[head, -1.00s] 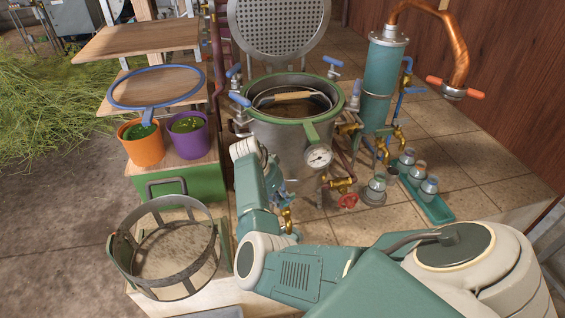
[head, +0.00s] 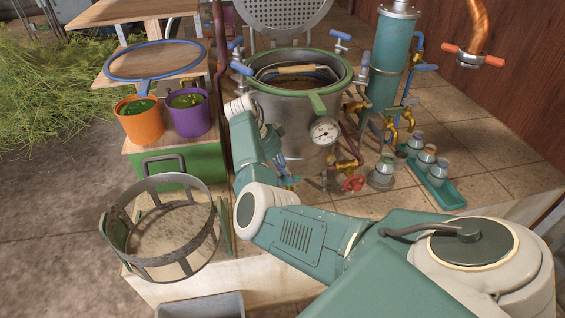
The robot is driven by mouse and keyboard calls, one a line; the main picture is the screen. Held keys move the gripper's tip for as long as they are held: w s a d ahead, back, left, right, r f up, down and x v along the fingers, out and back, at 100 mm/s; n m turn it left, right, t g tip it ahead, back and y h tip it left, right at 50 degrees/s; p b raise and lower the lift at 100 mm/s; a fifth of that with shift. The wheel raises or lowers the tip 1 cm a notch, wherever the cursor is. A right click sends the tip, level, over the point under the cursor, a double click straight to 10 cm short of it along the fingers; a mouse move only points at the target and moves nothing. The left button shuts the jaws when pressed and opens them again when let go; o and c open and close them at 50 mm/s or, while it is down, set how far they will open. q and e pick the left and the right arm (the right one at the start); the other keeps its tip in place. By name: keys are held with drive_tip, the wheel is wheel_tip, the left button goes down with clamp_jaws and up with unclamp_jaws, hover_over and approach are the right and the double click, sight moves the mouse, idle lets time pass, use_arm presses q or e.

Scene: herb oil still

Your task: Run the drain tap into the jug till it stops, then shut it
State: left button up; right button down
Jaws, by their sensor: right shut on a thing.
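The still pot (head: 290,122) is steel with a green rim and a round dial gauge (head: 325,131) on its front. My right arm reaches across to the foot of the pot. My right gripper (head: 284,178) is low in front of the pot, partly hidden by my own forearm. It is shut at the drain tap low on the pot; the tap and its handle are mostly covered, so how far it is turned cannot be told. I cannot make out the jug or any flow of liquid. My left gripper is out of view.
A red valve wheel (head: 354,183) and brass fittings sit right of my gripper. A green tray (head: 437,192) holds small jars. A mesh basket (head: 165,262), an orange bucket (head: 139,122) and a purple bucket (head: 188,118) stand left. A copper pipe (head: 478,25) is at upper right.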

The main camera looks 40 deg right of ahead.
drive_tip(key=c, duration=1.6)
unclamp_jaws()
drive_tip(key=shift+w+r, duration=0.1)
drive_tip(key=v, duration=1.1)
drive_tip(key=shift+a+r, duration=0.1)
drive_tip(key=shift+r, duration=0.3)
